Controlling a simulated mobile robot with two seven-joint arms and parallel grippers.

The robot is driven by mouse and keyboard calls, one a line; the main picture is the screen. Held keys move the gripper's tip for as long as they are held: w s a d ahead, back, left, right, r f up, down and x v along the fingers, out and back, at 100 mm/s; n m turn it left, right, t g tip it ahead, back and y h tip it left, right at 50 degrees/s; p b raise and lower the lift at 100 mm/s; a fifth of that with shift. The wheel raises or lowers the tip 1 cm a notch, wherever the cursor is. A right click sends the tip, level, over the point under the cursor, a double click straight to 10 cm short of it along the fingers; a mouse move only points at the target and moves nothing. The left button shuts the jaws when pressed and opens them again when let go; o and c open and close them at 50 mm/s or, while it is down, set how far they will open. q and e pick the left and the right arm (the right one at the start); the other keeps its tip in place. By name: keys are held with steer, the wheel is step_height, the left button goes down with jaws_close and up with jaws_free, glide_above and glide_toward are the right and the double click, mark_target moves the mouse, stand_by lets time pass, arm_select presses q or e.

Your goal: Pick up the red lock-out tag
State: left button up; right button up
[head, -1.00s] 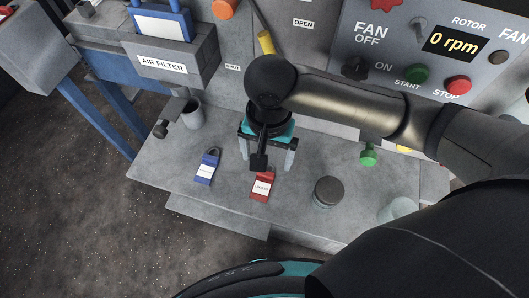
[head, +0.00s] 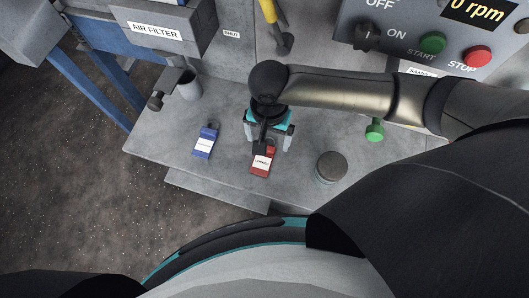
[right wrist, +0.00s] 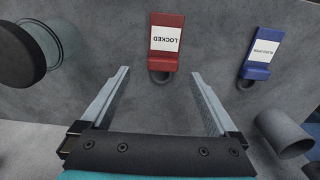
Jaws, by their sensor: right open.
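The red lock-out tag (head: 263,162) lies on the grey bench with a white label; my right arm partly covers its top in the head view. In the right wrist view the red tag (right wrist: 166,42) shows whole, its label reading LOCKED and its dark ring toward my gripper. My right gripper (head: 268,143) is over the bench by the tag's ring end. Its two fingers (right wrist: 160,72) are wide apart in the right wrist view, with nothing between them but bench and the ring near the tips. My left gripper is not in view.
A blue tag (head: 205,142) lies left of the red one, near a grey cup (head: 189,86). A dark round knob or jar (head: 330,168) stands to the right. A green knob (head: 375,130) is beyond it. The control panel (head: 400,25) rises behind.

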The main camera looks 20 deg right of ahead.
mark_target(261, 166)
steer(key=f, duration=0.4)
steer(key=shift+w+a+f+b, duration=0.1)
steer(key=shift+w+f+b, duration=0.2)
steer(key=shift+w+f, duration=0.1)
steer(key=shift+c, duration=0.2)
steer(key=c, duration=1.4)
steer(key=shift+r, duration=0.1)
